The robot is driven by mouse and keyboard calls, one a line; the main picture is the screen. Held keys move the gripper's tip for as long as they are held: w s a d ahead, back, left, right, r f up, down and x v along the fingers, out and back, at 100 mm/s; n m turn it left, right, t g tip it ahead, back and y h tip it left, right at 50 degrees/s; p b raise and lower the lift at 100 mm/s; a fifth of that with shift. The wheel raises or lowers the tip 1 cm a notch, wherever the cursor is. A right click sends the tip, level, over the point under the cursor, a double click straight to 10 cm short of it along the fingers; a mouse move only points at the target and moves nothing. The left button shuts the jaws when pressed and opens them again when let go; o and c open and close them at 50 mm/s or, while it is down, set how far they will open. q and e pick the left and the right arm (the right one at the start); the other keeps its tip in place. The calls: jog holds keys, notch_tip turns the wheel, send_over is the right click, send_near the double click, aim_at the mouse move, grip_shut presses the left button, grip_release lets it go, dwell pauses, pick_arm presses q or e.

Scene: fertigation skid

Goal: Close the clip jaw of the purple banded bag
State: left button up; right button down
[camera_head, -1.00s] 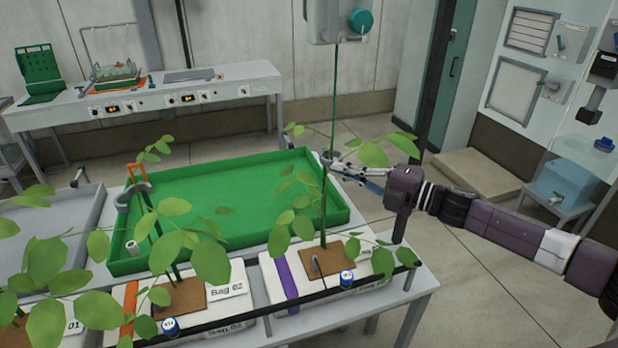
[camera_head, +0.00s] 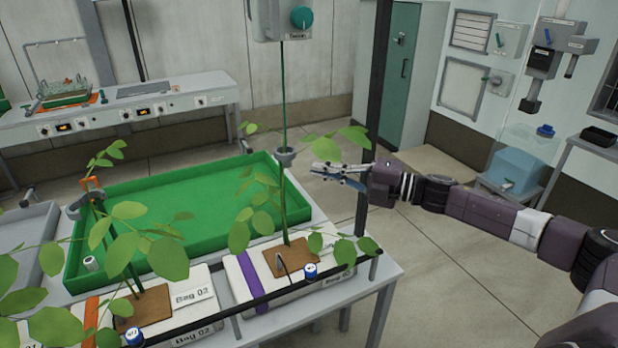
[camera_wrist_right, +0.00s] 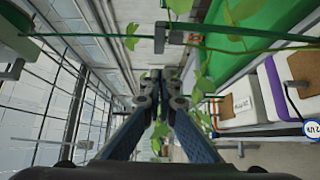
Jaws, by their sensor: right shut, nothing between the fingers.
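The purple banded bag (camera_head: 250,275) lies at the front right of the bench, its plant standing in a brown block (camera_head: 290,258). A small grey clip (camera_head: 286,155) sits on the green string above the plant. In the right wrist view a dark clip-like block (camera_wrist_right: 172,38) sits on the string ahead of my fingers. Whether its jaw is open or shut is too small to tell. My right gripper (camera_head: 316,170) is to the right of the clip, apart from it, shut and empty; its fingers (camera_wrist_right: 158,80) meet in the wrist view. My left gripper is not in view.
A green tray (camera_head: 300,215) lies behind the bags. A dark rail (camera_head: 240,310) runs along the bench front. An orange banded bag (camera_head: 185,300) with its own plant lies to the left. A dark upright post (camera_head: 377,90) stands behind my right gripper. Leaves hang near it.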

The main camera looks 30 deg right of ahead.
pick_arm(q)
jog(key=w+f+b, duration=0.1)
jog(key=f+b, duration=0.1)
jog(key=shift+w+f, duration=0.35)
pick_arm(e)
jog(key=d, duration=0.2)
jog(key=s+d, duration=0.1)
jog(key=d, duration=0.2)
jog(key=shift+s+d+r, duration=0.1)
jog(key=shift+s+d, duration=0.2)
jog(key=shift+s, duration=0.1)
